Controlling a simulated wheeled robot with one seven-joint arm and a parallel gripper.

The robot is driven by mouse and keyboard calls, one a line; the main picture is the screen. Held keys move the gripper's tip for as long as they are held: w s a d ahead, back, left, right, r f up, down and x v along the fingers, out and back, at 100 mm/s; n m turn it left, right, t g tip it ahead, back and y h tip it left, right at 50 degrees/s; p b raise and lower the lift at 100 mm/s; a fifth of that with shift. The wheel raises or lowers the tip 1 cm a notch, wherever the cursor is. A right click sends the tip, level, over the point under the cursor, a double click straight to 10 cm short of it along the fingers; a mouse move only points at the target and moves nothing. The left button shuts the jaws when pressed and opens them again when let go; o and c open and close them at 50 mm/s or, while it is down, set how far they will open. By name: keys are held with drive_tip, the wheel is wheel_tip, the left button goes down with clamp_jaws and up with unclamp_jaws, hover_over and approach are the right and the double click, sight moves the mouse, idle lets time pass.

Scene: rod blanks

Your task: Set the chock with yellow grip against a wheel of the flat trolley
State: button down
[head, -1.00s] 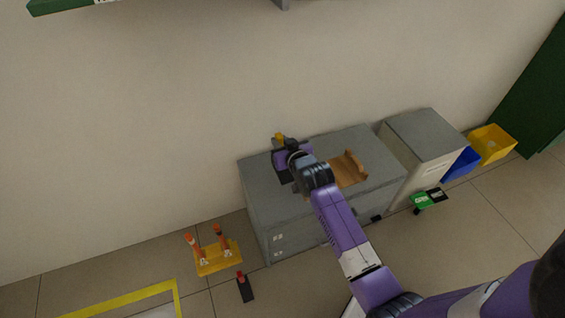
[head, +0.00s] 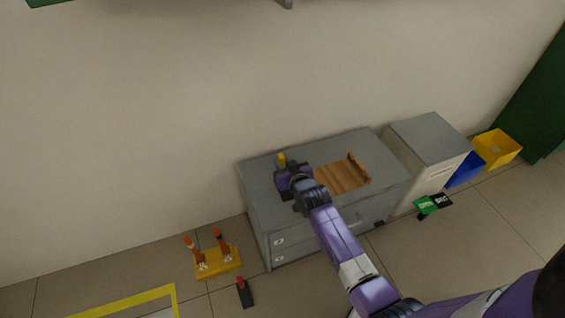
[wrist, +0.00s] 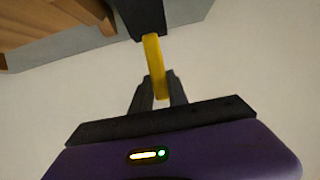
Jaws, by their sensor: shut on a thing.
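The chock with yellow grip is in my gripper (wrist: 158,92). In the wrist view its upright yellow grip (wrist: 153,55) is between the two dark fingers, and its dark body (wrist: 142,17) shows at the top edge. In the head view the yellow grip (head: 282,159) shows just beyond my gripper (head: 285,172), over the left part of a grey cabinet top. Most of the chock is hidden there by my wrist; I cannot tell whether it touches the cabinet. I cannot make out a flat trolley or its wheels in either view.
The grey cabinet (head: 256,183) bears a wooden slatted tray (head: 343,178) right of my gripper. A smaller grey cabinet (head: 428,132), blue bin (head: 466,168) and yellow bin (head: 497,147) stand right. On the floor are a yellow stand (head: 219,261) with orange posts and a red-gripped black chock (head: 245,293).

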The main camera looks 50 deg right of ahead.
drive_tip(key=shift+f, duration=0.15)
drive_tip(key=c, duration=1.3)
unclamp_jaws()
